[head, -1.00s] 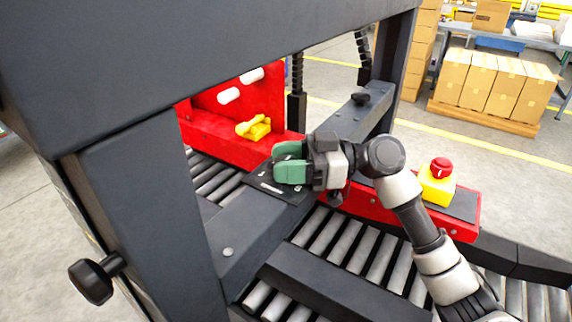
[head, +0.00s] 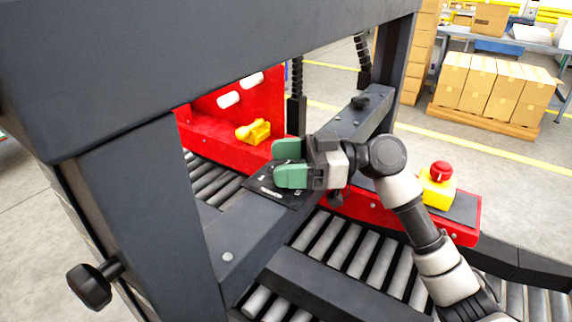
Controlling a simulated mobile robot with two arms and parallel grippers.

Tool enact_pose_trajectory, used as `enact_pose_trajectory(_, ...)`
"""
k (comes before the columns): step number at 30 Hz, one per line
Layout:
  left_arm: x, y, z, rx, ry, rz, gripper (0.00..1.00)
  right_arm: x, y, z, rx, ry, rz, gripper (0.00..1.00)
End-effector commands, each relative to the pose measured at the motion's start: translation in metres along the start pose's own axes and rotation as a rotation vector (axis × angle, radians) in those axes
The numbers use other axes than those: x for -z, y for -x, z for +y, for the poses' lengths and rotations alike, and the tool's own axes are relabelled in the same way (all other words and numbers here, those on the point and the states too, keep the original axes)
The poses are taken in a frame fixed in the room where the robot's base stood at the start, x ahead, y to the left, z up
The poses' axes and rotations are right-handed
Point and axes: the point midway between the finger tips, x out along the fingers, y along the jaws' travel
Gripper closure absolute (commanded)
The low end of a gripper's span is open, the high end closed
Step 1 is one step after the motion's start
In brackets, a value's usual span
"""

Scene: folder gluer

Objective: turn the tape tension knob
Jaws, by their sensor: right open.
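My right gripper (head: 288,162) reaches in from the right, its two green fingers apart, above a black plate (head: 262,192) with small white markings on the machine's dark crossbeam. The fingers and gripper body cover part of this plate. No tape tension knob can be made out there; a knob between or under the fingers would be hidden. I cannot tell whether the fingers touch anything. My left gripper is not in view.
A yellow handle-like part (head: 253,131) sits by the red panel (head: 215,130). Black knobs are on the frame at left (head: 90,286) and the far beam (head: 360,102). A red emergency button (head: 440,170) stands right of my arm. Rollers (head: 335,240) lie below.

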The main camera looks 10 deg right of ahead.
Motion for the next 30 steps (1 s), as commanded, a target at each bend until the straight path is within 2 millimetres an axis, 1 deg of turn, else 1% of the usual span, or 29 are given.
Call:
enact_pose_trajectory(5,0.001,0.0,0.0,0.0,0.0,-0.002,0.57,0.036,0.0,0.0,0.0,0.009,0.002,0.31)
enact_pose_trajectory(6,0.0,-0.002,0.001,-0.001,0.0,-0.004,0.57,0.038,0.009,-0.006,-0.003,0.006,0.0,0.31)
enact_pose_trajectory(8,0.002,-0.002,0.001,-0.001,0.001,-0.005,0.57,0.045,0.021,-0.014,-0.003,0.006,-0.001,0.31)
enact_pose_trajectory(12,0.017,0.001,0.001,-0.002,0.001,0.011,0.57,0.063,0.045,-0.031,-0.004,0.005,-0.002,0.31)
enact_pose_trajectory(18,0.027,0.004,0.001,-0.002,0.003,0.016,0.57,0.086,0.076,-0.052,-0.003,0.005,-0.001,0.31)
enact_pose_trajectory(24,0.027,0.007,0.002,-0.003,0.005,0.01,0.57,0.098,0.092,-0.064,0.0,0.002,-0.001,0.31)
enact_pose_trajectory(30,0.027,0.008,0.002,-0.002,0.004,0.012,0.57,0.102,0.097,-0.067,0.0,0.001,0.0,0.31)
